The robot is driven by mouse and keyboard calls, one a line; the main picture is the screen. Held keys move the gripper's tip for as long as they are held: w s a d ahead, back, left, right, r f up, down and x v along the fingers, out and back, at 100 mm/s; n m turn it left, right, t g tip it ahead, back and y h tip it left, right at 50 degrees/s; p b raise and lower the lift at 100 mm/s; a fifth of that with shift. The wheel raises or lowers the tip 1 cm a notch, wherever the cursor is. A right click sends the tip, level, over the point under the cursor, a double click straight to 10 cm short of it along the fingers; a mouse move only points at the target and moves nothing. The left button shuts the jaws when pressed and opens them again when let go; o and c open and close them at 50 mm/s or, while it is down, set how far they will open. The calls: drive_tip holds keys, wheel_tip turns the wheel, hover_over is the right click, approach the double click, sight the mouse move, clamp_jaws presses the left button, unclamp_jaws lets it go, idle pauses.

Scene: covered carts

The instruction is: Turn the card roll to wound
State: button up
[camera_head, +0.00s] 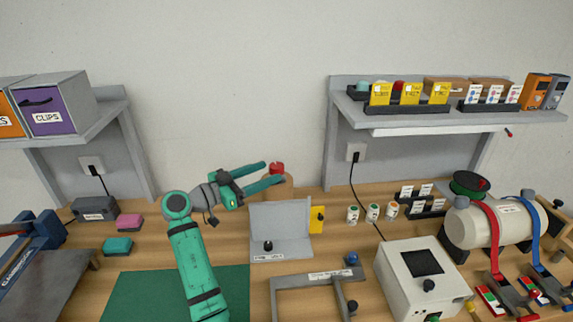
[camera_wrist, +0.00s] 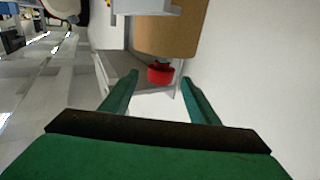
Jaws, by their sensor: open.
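The card roll is a brown cylinder (camera_head: 285,188) standing behind the grey angled holder, partly hidden by my gripper; it fills the top of the wrist view (camera_wrist: 172,32). A red knob (camera_head: 277,168) is at its end; it also shows in the wrist view (camera_wrist: 160,74). My gripper (camera_head: 272,172) is open, its two green fingers pointing at the knob. In the wrist view the fingertips (camera_wrist: 160,80) flank the knob with gaps on both sides. I cannot tell whether the knob is fully between them or just beyond. No mark of the roll's setting is readable.
A grey angled holder (camera_head: 281,228) with a yellow card (camera_head: 317,219) stands just below the roll. Small labelled tins (camera_head: 372,212) and a white box with a dark screen (camera_head: 423,262) are to the right. A shelf (camera_head: 450,117) overhangs at right. Wall space above is free.

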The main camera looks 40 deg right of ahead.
sight(288, 175)
drive_tip(key=d, duration=0.9)
drive_tip(key=shift+s+d, duration=0.1)
drive_tip(key=shift+s, duration=0.05)
drive_tip(key=c, duration=1)
